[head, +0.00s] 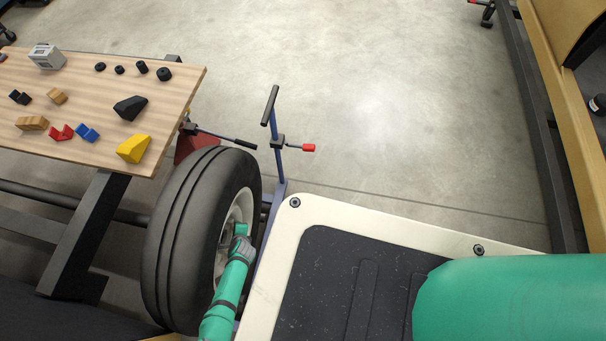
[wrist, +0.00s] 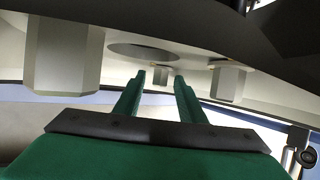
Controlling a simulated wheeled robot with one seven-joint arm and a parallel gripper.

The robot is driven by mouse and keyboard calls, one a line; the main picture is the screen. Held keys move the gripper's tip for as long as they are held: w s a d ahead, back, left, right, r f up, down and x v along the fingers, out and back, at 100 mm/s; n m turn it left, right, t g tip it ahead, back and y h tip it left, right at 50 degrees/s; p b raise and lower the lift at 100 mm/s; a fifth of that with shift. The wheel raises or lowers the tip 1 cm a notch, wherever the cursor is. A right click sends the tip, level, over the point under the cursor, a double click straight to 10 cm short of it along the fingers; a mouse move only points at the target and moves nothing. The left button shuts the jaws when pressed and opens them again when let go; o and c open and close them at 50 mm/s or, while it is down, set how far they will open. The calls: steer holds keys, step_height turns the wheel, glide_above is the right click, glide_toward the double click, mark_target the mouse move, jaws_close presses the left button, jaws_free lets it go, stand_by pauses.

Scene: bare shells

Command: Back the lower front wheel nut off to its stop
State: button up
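The wheel has a black tyre (head: 178,245) and a pale rim (head: 226,248), and stands left of my base in the head view. My green gripper (head: 239,232) reaches to the rim; its fingertips are not clear there. In the wrist view my gripper's two fingers (wrist: 159,80) are apart and point at the wheel face. A small-looking hex nut (wrist: 160,76) shows in the gap between the fingertips; contact cannot be told. A large hex nut (wrist: 65,55) is near at left, and another nut (wrist: 228,83) is at right. Which is the lower front one is unclear.
A wooden bench top (head: 90,85) with several small blocks is beyond and left of the wheel. A blue stand (head: 275,135) with a red-tipped handle (head: 308,148) is just behind the wheel. Open concrete floor (head: 390,120) lies beyond.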

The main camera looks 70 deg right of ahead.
steer(key=shift+w+d+r+m+y, duration=0.1)
steer(key=shift+d+m+y, duration=0.15)
steer(key=shift+y, duration=0.75)
steer(key=shift+d+m+y, duration=0.15)
steer(key=shift+d+y, duration=0.05)
steer(key=shift+y, duration=0.8)
steer(key=shift+d+y, duration=0.15)
steer(key=shift+y, duration=0.25)
steer(key=s+r, duration=0.3)
steer(key=s, duration=1.1)
steer(key=s+d+r+n+g+h, duration=0.1)
steer(key=s+d+r, duration=0.3)
steer(key=d, duration=0.6)
steer(key=s+d+r+n+g+h, duration=0.2)
steer(key=s+d+r+h, duration=0.2)
steer(key=d, duration=0.6)
steer(key=shift+s+r+n, duration=0.3)
steer(key=shift+s+r, duration=0.25)
steer(key=shift+s, duration=0.5)
steer(key=shift+w, duration=0.1)
